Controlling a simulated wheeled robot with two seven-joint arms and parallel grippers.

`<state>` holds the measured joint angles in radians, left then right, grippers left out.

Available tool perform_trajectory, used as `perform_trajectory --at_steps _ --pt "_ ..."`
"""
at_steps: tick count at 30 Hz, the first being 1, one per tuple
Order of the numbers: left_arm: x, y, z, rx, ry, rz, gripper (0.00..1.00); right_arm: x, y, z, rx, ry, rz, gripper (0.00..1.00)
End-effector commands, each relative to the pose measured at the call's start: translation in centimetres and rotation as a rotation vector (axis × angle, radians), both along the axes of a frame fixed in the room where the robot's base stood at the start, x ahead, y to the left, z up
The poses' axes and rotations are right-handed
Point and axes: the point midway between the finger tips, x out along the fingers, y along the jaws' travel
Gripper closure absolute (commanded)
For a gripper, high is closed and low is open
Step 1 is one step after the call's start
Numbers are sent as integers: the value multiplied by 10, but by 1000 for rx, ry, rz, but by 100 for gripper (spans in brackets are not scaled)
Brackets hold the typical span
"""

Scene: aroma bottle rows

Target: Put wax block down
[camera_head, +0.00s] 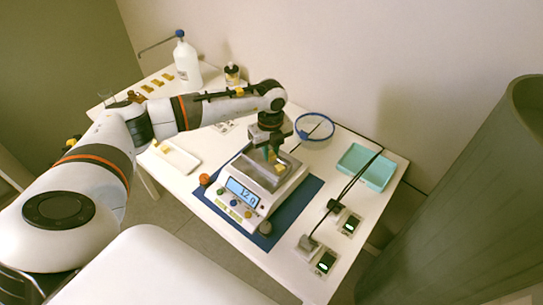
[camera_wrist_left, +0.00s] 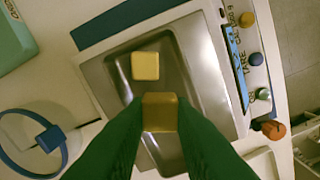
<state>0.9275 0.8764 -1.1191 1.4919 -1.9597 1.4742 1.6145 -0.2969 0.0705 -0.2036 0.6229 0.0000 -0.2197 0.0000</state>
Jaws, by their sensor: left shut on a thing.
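My left gripper (camera_head: 271,152) is over the metal pan of the digital scale (camera_head: 242,190). Its green fingers are shut on a yellow-brown wax block (camera_wrist_left: 160,112), which shows between the fingertips in the left wrist view. Whether this block touches the pan or hangs just above it I cannot tell. A second, paler wax block (camera_wrist_left: 145,66) lies on the bare steel pan (camera_wrist_left: 193,75), a little apart from the held one. It also shows small in the head view (camera_head: 280,168). The scale's display appears to read 12.0. My right gripper is not in view.
The scale stands on a blue mat (camera_head: 268,238). A blue ring (camera_head: 315,127) and a teal tray (camera_head: 365,166) lie behind and right. Two small devices with cables (camera_head: 326,262) sit at the right front. A white dish (camera_head: 178,157) and a white bottle (camera_head: 187,62) are left.

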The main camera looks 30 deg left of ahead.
Motion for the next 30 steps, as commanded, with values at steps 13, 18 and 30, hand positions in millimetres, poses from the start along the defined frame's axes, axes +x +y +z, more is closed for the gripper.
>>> perform_trajectory --at_steps 13,18,30 --pt "0 0 -31 1 0 -1 100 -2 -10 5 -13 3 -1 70" --pt "0 0 -35 0 1 0 77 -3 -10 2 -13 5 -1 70" --pt "0 0 -28 1 0 0 70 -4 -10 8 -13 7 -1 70"
